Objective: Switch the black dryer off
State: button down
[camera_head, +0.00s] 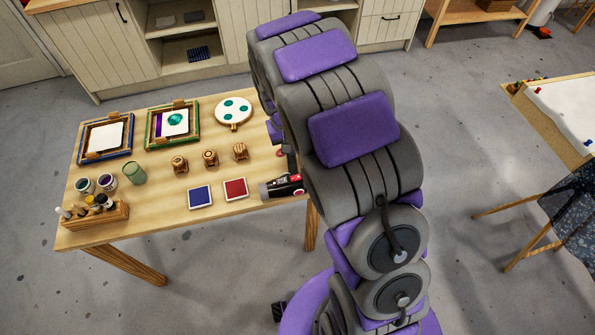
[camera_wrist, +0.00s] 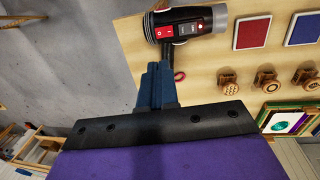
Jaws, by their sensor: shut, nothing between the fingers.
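The black dryer (camera_head: 288,185) lies at the table's near right edge, partly hidden by my arm. In the wrist view the dryer (camera_wrist: 187,21) lies on its side at the top, with a red switch and a pale panel on its black body. The ribbed end points left and the grey end right. My gripper (camera_wrist: 155,68) is shut and empty. Its blue-grey fingertips point at the dryer's handle area and overlap it in the picture; I cannot tell whether they touch. A small red ring (camera_wrist: 180,75) shows beside the fingers.
A second table (camera_head: 550,115) stands right, with open floor between.

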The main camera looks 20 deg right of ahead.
aim_at(298, 177)
jog(key=f, duration=0.4)
jog(key=d+f+b, duration=0.1)
jog(key=f, duration=0.8)
jog(key=shift+d+f+b, duration=0.35)
jog(key=shift+f+b, duration=0.05)
